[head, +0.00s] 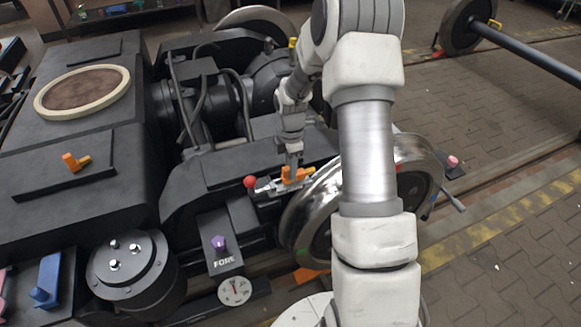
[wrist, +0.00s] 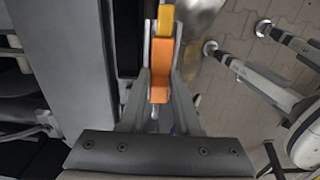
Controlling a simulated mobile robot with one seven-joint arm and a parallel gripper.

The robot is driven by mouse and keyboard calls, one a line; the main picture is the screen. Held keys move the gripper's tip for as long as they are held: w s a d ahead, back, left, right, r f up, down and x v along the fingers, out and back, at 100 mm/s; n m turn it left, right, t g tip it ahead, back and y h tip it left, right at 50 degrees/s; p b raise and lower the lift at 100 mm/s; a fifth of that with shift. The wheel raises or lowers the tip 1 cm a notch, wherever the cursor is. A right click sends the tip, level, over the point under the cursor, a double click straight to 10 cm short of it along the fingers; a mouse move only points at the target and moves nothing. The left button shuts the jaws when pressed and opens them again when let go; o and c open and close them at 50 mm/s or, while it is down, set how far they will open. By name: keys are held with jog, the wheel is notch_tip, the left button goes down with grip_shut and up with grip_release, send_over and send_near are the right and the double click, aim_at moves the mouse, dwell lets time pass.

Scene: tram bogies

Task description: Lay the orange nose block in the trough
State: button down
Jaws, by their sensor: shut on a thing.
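My gripper (head: 292,168) points down beside the polished wheel and is shut on an orange block. The orange block (wrist: 160,75) shows between my two fingers (wrist: 160,88) in the wrist view, with a lighter yellow-orange part at its far end. In the head view the orange block (head: 302,174) is partly hidden by my fingers and lies at or just above a grey metal fitting (head: 268,186) with a red ball. I cannot tell whether it touches the fitting, or which part is the trough. A second, similar orange piece (head: 76,162) stands on a dark plate at left.
The polished wheel (head: 302,222) is close to the right of my gripper. A purple knob (head: 219,242) on a plate marked FORE, a dial (head: 234,291) and a blue piece (head: 48,278) are nearer. Dark hoses (head: 240,95) rise behind. Open paving lies at right.

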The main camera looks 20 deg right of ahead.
jog(key=shift+f+b, duration=0.45)
jog(key=shift+f, duration=0.45)
jog(key=c, duration=0.5)
grip_release()
jog(key=shift+c, duration=0.2)
notch_tip(320, 180, up, 18)
jog(key=p, duration=0.5)
jog(key=shift+f, duration=0.25)
